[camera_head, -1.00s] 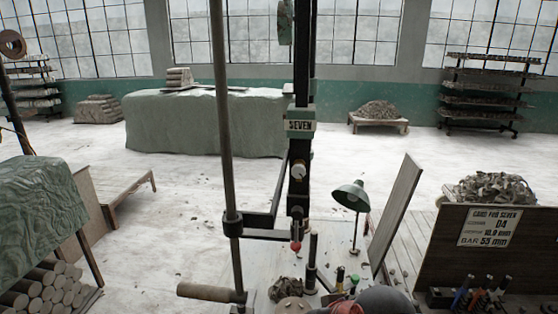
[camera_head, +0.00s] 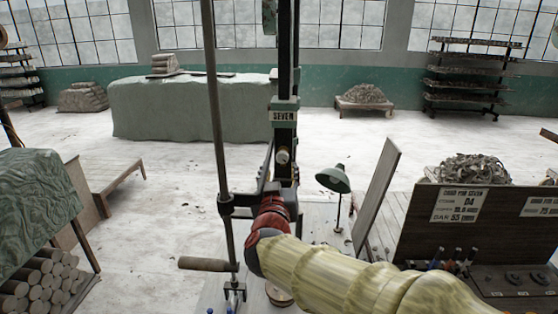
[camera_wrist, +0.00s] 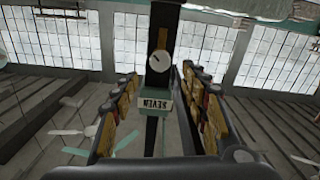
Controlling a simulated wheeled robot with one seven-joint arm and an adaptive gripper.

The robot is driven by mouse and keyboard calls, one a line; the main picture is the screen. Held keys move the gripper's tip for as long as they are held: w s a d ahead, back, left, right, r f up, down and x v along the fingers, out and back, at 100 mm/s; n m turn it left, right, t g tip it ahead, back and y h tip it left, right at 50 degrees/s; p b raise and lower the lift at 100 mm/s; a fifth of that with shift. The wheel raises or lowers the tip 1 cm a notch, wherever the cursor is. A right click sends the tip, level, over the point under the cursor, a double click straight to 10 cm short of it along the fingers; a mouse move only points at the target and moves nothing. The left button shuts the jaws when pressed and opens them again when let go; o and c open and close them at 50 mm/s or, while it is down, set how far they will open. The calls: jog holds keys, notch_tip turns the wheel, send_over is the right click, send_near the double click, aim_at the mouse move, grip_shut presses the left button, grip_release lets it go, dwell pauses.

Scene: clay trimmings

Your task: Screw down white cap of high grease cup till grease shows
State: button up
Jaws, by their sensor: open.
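A small round white cap (camera_head: 283,156) sits on the front of a dark upright post (camera_head: 285,185), below a green block with a "SEVEN" plate (camera_head: 284,115). In the wrist view, which is upside down, the pale round cap (camera_wrist: 159,62) with a dark mark shows on the post, beyond the plate (camera_wrist: 155,104). My gripper (camera_wrist: 160,85) is open, with one finger on each side of the post in the picture. I cannot make out any grease.
A thin metal rod (camera_head: 217,130) with a wooden handle (camera_head: 207,264) stands left of the post. A green lamp (camera_head: 334,180) and a leaning board (camera_head: 375,195) are to the right. A dark sign panel (camera_head: 455,225) stands further right.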

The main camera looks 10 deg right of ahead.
aim_at(282, 158)
jog(key=x, duration=0.7)
jog(key=shift+w, duration=0.15)
jog(key=shift+c, duration=0.4)
jog(key=c, duration=1.1)
